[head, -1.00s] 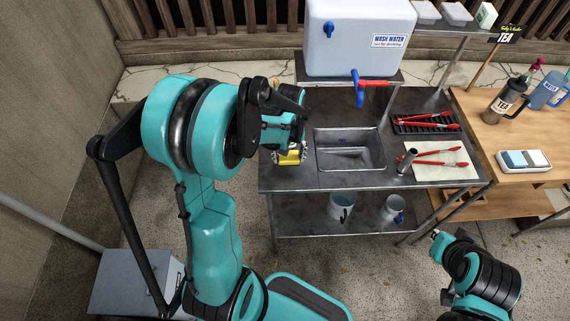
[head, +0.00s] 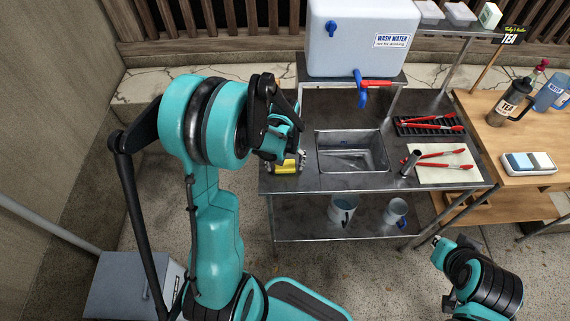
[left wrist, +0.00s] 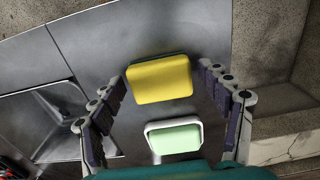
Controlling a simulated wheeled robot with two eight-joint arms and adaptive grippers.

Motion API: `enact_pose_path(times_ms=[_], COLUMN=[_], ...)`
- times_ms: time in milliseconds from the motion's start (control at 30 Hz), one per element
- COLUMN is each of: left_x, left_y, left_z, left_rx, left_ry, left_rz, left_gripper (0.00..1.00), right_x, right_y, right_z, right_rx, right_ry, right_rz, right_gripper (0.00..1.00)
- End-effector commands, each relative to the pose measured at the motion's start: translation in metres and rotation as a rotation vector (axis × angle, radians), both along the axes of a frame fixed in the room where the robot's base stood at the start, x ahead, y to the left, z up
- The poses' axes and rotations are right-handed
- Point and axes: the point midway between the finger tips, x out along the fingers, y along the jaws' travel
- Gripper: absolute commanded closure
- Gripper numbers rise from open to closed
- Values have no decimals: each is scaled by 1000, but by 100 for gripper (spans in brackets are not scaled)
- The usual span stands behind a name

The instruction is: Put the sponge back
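A yellow sponge (head: 285,169) with a dark green underside is between the fingertips of my left gripper (head: 288,161), over the left end of the metal sink table. In the left wrist view the sponge (left wrist: 160,79) lies across the gap between the left gripper's fingers (left wrist: 163,74), with the fingertips at its two short sides. A white-rimmed dish with a pale green block (left wrist: 175,138) is close by in that view. My right gripper (head: 437,240) is at the lower right, away from the table, and its fingers are too small to read.
The metal table (head: 300,107) has a sink basin (head: 352,153) right of the sponge. A wash water tank (head: 350,40) stands behind. Red tongs lie on a black rack (head: 400,125) and a pale cloth (head: 440,176). A wooden table (head: 520,145) is at the right.

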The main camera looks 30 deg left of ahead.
Motion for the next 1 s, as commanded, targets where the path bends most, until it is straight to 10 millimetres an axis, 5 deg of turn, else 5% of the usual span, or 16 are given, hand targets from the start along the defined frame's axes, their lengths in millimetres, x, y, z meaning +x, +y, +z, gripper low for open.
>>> enact_pose_path(times_ms=[367, 800, 1000], left_x=[0, -1, -1], left_y=[0, 0, 0], left_z=[6, 96, 119], left_rx=[0, 0, 0], left_ry=[0, 0, 0], left_rz=[0, 0, 0], left_gripper=[20, 20, 20], right_x=[0, 0, 0], right_y=[0, 0, 0], right_z=[6, 35, 40], right_rx=[0, 0, 0], right_ry=[0, 0, 0], right_rz=[0, 0, 0], right_gripper=[100, 100, 100])
